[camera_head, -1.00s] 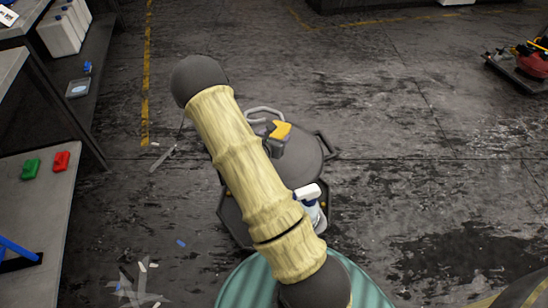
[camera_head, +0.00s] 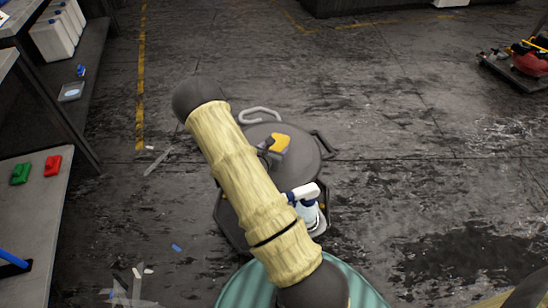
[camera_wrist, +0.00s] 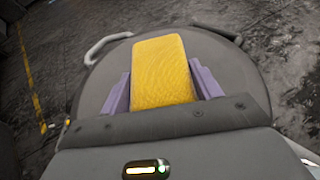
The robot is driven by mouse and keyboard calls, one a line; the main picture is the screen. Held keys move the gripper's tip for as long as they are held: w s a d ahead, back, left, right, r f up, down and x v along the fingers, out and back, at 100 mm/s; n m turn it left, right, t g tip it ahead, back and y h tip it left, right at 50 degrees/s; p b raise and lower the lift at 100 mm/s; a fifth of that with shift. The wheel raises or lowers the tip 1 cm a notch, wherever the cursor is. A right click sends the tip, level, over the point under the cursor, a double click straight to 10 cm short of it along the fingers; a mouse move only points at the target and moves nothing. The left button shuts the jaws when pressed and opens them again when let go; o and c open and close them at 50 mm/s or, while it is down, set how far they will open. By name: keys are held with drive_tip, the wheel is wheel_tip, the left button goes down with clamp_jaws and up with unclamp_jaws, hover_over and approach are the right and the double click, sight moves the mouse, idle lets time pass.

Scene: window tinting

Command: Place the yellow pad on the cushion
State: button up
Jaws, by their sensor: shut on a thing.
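The yellow pad (camera_wrist: 160,72) is held between the purple fingers of my gripper (camera_wrist: 160,86) in the wrist view. The gripper is shut on it. The pad also shows in the head view (camera_head: 281,143), just right of my arm. Behind and below it is the round dark grey cushion (camera_wrist: 232,72), the top of a wheeled-looking seat, also in the head view (camera_head: 303,158). The pad lies over the cushion in both views. Whether it touches the cushion I cannot tell. My arm hides the cushion's left part and most of the gripper in the head view.
A white-topped spray bottle (camera_head: 308,205) is at the seat's near side. Grey bent handles (camera_head: 262,113) stick out around the cushion. A bench (camera_head: 35,220) with green and red pieces stands at left. Open floor (camera_head: 420,150) lies to the right.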

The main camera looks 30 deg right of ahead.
drive_tip(key=shift+w, duration=0.1)
drive_tip(key=shift+f+b, duration=0.6)
drive_tip(key=shift+f, duration=1.25)
drive_tip(key=shift+f, duration=0.1)
drive_tip(key=o, duration=1)
drive_tip(key=shift+a+r, duration=0.15)
drive_tip(key=shift+r, duration=0.05)
drive_tip(key=p+v, duration=0.2)
drive_tip(key=v, duration=0.9)
drive_tip(key=shift+s+a, duration=0.3)
drive_tip(key=shift+s, duration=0.05)
drive_tip(key=shift+r+p, duration=0.1)
drive_tip(key=shift+p, duration=0.2)
